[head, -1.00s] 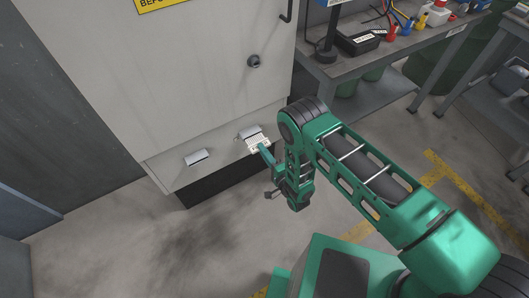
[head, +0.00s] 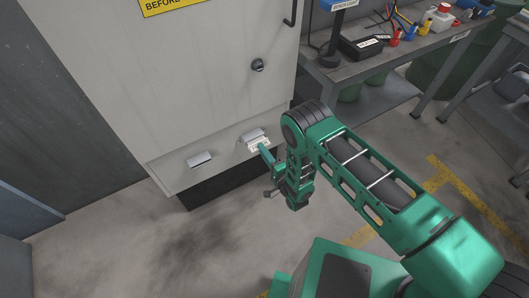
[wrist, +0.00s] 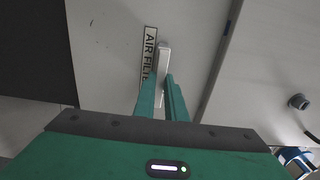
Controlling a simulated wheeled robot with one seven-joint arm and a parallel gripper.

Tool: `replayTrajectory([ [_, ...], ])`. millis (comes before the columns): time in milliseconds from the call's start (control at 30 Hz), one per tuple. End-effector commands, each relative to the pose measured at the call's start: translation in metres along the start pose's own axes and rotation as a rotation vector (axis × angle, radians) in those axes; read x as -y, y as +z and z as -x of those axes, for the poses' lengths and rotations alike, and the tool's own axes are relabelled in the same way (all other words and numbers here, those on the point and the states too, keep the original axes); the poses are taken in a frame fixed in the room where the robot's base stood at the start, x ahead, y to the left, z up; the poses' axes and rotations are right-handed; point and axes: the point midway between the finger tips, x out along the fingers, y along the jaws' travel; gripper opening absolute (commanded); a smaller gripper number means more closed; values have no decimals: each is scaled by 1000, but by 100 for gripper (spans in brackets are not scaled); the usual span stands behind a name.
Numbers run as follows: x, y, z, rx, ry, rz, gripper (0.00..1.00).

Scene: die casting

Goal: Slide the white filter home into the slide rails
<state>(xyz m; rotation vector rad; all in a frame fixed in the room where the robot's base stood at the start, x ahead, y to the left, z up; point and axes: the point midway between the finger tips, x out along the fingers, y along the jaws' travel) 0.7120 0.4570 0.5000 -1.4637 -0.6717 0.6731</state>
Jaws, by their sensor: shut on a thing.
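The white filter (head: 259,146) shows in the head view at the right-hand grey hood (head: 252,134), low on the cabinet front. My gripper (head: 264,151) is shut on its near side. In the wrist view, a narrow white piece (wrist: 163,62) shows at and beyond the fingertips of my gripper (wrist: 161,78), beside a label reading "AIR FIL" (wrist: 149,52), partly covered by a finger. The slide rails cannot be made out, and how deep the filter sits cannot be told.
The grey cabinet (head: 190,85) stands in front of me with a second grey hood (head: 199,160) to the left and a round knob (head: 257,65) above. A workbench (head: 385,60) stands to the right. The floor (head: 150,245) at front left is clear.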

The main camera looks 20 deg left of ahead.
Motion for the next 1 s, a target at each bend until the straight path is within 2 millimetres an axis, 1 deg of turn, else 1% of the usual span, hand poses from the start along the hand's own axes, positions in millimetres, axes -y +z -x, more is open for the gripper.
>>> replayTrajectory([
  [933, 0, 0, -20, 0, -1, 0, 0],
  [967, 0, 0, -20, 0, 0, 0, 16],
  [1000, 0, 0, -20, 0, 0, 0, 25],
])
